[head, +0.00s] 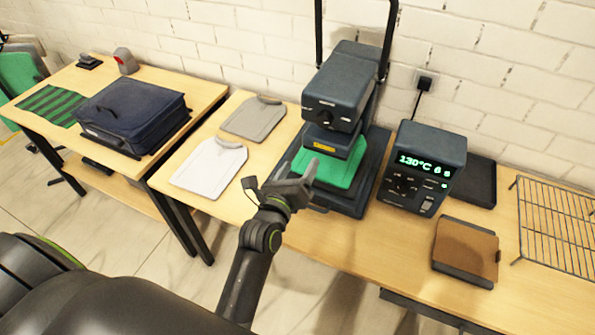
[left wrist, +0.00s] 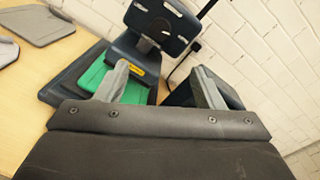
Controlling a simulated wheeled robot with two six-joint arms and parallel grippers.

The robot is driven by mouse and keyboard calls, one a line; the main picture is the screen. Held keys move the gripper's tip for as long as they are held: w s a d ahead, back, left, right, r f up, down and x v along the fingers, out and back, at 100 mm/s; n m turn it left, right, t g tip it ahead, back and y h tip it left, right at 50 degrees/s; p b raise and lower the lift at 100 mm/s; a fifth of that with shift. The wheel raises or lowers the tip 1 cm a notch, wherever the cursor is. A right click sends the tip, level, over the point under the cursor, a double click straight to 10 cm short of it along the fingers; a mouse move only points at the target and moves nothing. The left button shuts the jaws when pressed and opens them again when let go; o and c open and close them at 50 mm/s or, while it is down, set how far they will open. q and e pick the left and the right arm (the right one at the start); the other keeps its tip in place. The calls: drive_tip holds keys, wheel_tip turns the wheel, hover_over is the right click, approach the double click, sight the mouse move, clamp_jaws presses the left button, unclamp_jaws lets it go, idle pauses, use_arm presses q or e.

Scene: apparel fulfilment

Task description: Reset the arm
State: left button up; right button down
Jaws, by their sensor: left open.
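My left gripper (head: 300,185) reaches in over the table's front part, just in front of the heat press (head: 335,100). Its fingers are apart with nothing between them; they also show in the left wrist view (left wrist: 162,88), with the press behind. The green pad or cloth (head: 328,168) lies on the press's lower plate, under the raised dark head. In the head view the fingertips overlap the pad's front left edge; I cannot tell whether they touch it. My right gripper is not in view.
A control box (head: 422,165) reading 130°C stands right of the press. Further right are a brown-topped pad (head: 466,250), a dark tray (head: 477,180) and a wire rack (head: 556,225). White (head: 209,168) and grey (head: 253,118) shirt-shaped boards lie left. A navy bag (head: 133,112) sits on the other table.

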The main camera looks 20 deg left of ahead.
use_arm(q)
drive_tip(key=shift+s, duration=0.1)
idle(0.5)
drive_tip(key=s+a+f+n+g, duration=0.4)
drive_tip(key=s+n+g, duration=0.1)
drive_tip(key=s+n, duration=0.5)
drive_tip(key=s+a+f+n+g+y, duration=0.1)
drive_tip(key=s+a+f+n+g, duration=0.25)
drive_tip(key=s+n, duration=0.6)
drive_tip(key=s+a+f+n+g, duration=0.35)
drive_tip(key=s+n+g, duration=0.25)
drive_tip(key=s+n, duration=0.4)
wheel_tip(320, 180, down, 32)
drive_tip(key=a+r+b, duration=0.1)
drive_tip(key=b, duration=0.6)
drive_tip(key=s+f+g+b, duration=0.1)
drive_tip(key=s+f+b, duration=0.1)
drive_tip(key=s+f, duration=0.5)
drive_tip(key=s+d+f+g+b, duration=0.1)
drive_tip(key=s+f+b, duration=0.2)
drive_tip(key=s+f, duration=0.4)
wheel_tip(320, 180, down, 7)
drive_tip(key=shift+s+r+n, duration=0.15)
drive_tip(key=shift+s+n, duration=0.1)
drive_tip(key=shift+n, duration=0.2)
